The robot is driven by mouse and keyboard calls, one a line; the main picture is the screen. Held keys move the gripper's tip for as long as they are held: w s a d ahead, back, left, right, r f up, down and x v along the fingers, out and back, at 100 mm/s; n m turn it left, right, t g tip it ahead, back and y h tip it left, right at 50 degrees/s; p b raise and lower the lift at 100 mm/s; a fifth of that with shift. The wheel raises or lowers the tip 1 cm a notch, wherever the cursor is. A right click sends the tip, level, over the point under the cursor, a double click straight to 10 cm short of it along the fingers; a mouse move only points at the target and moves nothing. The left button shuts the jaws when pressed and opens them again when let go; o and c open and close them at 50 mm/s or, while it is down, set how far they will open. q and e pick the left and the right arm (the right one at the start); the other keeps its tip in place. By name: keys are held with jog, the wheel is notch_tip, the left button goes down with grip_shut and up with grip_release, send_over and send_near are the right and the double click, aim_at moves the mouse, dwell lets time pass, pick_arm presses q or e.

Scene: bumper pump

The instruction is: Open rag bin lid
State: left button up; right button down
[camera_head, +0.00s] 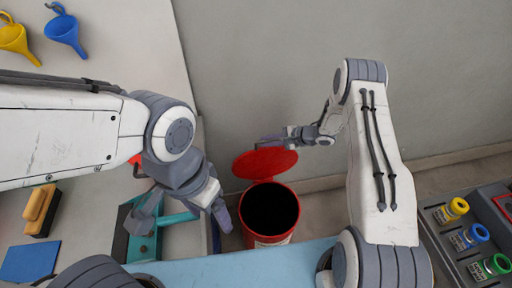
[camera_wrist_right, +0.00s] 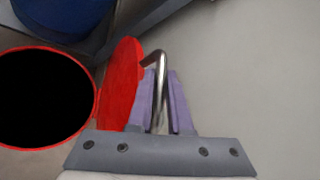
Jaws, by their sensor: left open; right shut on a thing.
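The red rag bin (camera_head: 270,212) stands on the floor, with its dark inside open to view. Its red lid (camera_head: 265,163) is raised at the far side of the rim. My right gripper (camera_head: 290,137) is at the lid's upper edge. In the right wrist view the gripper (camera_wrist_right: 161,108) is shut on the lid's metal handle (camera_wrist_right: 158,62); the lid (camera_wrist_right: 122,83) stands tilted up beside the bin mouth (camera_wrist_right: 95,100).
The workbench (camera_head: 130,40) on the left holds yellow (camera_head: 14,38) and blue (camera_head: 66,30) funnels, a brush (camera_head: 41,208), a blue pad (camera_head: 30,262) and a teal tool (camera_head: 140,243). A tray with capped bottles (camera_head: 470,235) is at right. A grey wall (camera_head: 300,60) stands behind the bin.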

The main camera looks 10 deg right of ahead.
jog(key=shift+w+d+r, duration=0.1)
jog(key=shift+w+d, duration=0.2)
jog(key=shift+w, duration=0.55)
jog(key=shift+a, duration=0.1)
jog(key=c, duration=0.8)
grip_release()
jog(key=shift+c, duration=0.2)
jog(key=shift+a, duration=0.2)
jog(key=shift+s, duration=0.1)
jog(key=v, duration=1)
jog(key=shift+d, duration=0.2)
jog(key=shift+s+r, duration=0.1)
jog(key=shift+r, duration=0.05)
